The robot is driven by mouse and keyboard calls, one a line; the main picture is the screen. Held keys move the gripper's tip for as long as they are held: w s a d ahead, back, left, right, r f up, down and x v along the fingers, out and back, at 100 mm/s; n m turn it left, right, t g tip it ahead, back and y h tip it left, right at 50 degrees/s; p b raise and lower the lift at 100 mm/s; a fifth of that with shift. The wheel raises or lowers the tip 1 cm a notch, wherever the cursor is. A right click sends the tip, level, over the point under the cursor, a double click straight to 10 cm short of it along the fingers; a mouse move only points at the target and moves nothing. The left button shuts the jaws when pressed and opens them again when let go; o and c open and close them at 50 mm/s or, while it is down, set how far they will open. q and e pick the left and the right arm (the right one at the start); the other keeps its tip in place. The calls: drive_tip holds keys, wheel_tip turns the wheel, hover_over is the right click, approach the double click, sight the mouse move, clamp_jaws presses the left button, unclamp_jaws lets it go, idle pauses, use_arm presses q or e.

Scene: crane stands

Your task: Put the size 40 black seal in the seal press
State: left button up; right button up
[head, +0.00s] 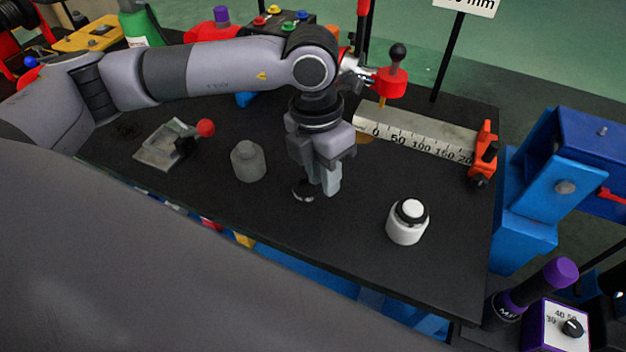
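A small black ring (304,190) with a light centre lies flat on the black bench top, partly behind the fingers of my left gripper (329,188). The gripper points down just right of the ring; contact and finger gap are unclear. A white cylinder (406,231) with another black ring (411,210) around its narrower top stands to the right. A grey stepped cylinder (249,163) stands to the left. No size marks are legible on the rings. I cannot tell which object is the seal press. My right gripper is out of view.
A ruler gauge (420,138) with a red-orange end block (484,153) lies at the back. A metal plate with a red-knobbed lever (170,143) sits left. A dial box marked 30, 40, 50 (562,327) and blue machine (570,175) are right. The front middle of the bench is clear.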

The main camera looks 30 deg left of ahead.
sight(313, 191)
use_arm(q)
drive_tip(key=a, duration=0.1)
drive_tip(key=y, duration=0.1)
drive_tip(key=w+a, duration=0.1)
drive_tip(key=shift+w+a+r, duration=0.1)
drive_tip(key=shift+a+r, duration=0.2)
drive_tip(key=shift+a+f, duration=0.15)
drive_tip(key=shift+f, duration=0.2)
drive_tip(key=f+p, duration=0.1)
drive_tip(key=f, duration=0.5)
drive_tip(key=shift+w+f, duration=0.2)
clamp_jaws()
